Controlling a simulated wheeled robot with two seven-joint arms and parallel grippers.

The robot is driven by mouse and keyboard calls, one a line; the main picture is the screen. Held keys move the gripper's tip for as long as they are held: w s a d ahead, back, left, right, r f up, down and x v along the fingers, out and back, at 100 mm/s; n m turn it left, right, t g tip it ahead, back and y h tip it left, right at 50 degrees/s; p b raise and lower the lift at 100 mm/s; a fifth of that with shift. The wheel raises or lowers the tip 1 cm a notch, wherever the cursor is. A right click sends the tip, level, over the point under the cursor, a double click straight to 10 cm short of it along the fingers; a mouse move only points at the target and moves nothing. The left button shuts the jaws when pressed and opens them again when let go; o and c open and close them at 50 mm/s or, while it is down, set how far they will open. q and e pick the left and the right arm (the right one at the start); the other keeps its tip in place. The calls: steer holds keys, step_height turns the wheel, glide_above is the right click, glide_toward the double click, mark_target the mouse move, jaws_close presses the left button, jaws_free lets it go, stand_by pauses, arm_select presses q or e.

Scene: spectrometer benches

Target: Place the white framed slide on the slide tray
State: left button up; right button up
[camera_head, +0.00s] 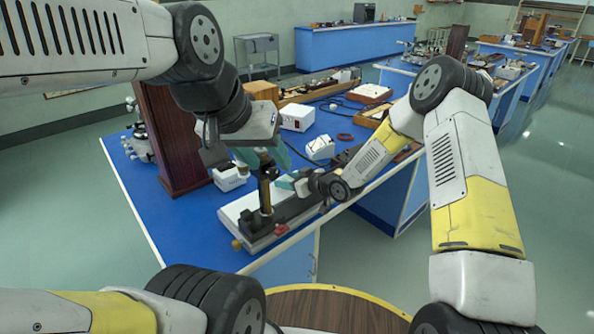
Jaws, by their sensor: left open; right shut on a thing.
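My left gripper (264,158) comes down from the upper left, its teal fingers apart at the top of a black post (265,187). I cannot tell whether they touch the post. My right gripper (287,182) reaches in from the right, just right of the post. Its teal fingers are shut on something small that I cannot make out. The post stands on a long dark apparatus base (295,211) near the bench's front edge. A flat white surface (236,207) lies left of the post. I cannot clearly identify the white framed slide or the slide tray.
Open blue surface lies at the left front. Other benches stand behind.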

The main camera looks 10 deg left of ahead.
steer(key=shift+f, duration=0.25)
steer(key=o, duration=1.4)
steer(key=shift+c, duration=0.2)
